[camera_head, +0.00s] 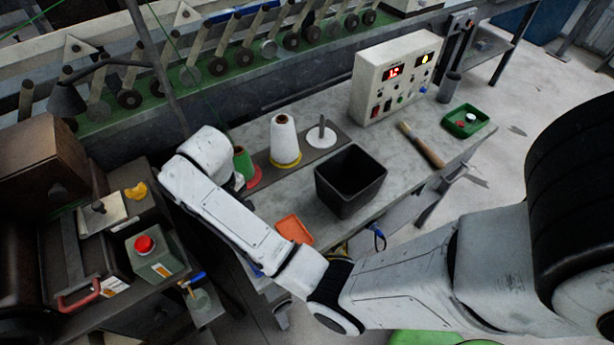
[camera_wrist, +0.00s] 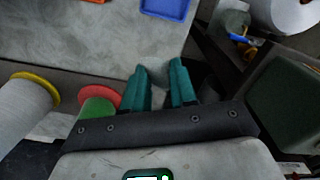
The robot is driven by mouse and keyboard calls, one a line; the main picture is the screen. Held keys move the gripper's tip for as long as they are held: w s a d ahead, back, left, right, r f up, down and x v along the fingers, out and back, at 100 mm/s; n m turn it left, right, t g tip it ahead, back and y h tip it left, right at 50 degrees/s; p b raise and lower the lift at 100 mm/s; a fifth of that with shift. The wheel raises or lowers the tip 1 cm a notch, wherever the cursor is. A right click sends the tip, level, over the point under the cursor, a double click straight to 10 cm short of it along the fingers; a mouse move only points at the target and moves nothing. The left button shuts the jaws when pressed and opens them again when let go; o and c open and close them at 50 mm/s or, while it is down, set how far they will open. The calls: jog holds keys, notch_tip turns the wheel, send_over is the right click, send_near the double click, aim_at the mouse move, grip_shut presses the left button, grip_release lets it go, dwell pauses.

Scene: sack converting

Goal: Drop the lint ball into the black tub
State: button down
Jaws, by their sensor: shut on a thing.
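The black tub (camera_head: 350,181) stands open and upright on the grey bench, right of my arm's end in the head view. My gripper (camera_wrist: 161,77) shows in the wrist view with two teal fingers. They are closed on a pale grey rounded lump, the lint ball (camera_wrist: 158,71), partly hidden between them. In the head view my white arm hides the fingers and the ball. My gripper is beside the green cone (camera_wrist: 97,107), left of the tub and apart from it. The tub is not clearly seen in the wrist view.
A control box (camera_head: 395,78), a brush (camera_head: 423,146) and a green tray (camera_head: 465,121) are beyond the tub.

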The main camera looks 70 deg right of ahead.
jog(key=s+d+r+m+p, duration=0.15)
jog(key=s+d+r, duration=0.3)
jog(key=d, duration=0.55)
jog(key=s+d+r+m+p, duration=0.1)
jog(key=s+d+r+m, duration=0.2)
jog(key=d+r, duration=0.5)
jog(key=s+d+f+m+p, duration=0.1)
jog(key=s+d+m, duration=0.1)
jog(key=s, duration=0.6)
jog(key=s+d+f+m, duration=0.1)
jog(key=s+d, duration=0.1)
jog(key=s, duration=0.6)
jog(key=f+b, duration=0.5)
jog(key=b, duration=0.1)
jog(key=shift+d+f, duration=0.1)
jog(key=shift+d, duration=0.1)
jog(key=c, duration=0.8)
grip_release()
